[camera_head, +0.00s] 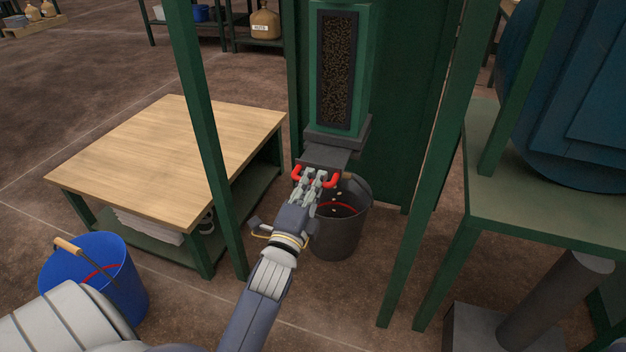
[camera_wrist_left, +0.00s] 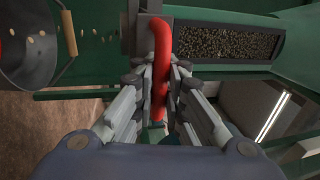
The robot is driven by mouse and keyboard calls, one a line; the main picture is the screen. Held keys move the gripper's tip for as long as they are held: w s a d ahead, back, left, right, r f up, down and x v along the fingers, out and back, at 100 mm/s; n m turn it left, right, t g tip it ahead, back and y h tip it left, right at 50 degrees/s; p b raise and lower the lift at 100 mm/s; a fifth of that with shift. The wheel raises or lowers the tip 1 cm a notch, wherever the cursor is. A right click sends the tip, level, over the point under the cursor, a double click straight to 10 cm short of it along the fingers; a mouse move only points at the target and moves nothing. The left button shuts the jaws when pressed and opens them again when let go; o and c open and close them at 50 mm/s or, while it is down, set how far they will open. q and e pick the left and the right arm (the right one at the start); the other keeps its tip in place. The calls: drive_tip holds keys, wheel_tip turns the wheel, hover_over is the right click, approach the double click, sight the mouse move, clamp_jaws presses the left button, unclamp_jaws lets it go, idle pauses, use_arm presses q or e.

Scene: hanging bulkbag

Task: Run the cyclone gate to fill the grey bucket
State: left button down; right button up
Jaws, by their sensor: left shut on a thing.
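The grey bucket (camera_head: 337,235) stands upright on the floor under the green cyclone hopper (camera_head: 322,72), whose window shows dark brown grains. The gate (camera_head: 325,155) is a dark slide under the hopper with a red handle (camera_head: 330,180). My left gripper (camera_head: 309,180) is shut on the handle. In the left wrist view the red handle (camera_wrist_left: 160,70) runs between the fingers. Pale bits hang in the air between the gate and the bucket (camera_wrist_left: 40,75). A red line shows inside the bucket; its fill level is hard to tell. My right gripper is out of view.
A wooden-topped table (camera_head: 165,150) stands left of the green frame post (camera_head: 205,130). A blue bucket (camera_head: 120,285) sits at the lower left. A green stand (camera_head: 545,215) with a large blue drum (camera_head: 580,110) is at the right. Shelves stand behind.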

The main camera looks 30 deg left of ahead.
use_arm(q)
drive_tip(key=c, duration=1.7)
unclamp_jaws()
drive_tip(key=shift+f, duration=0.1)
drive_tip(key=shift+v, duration=3.75)
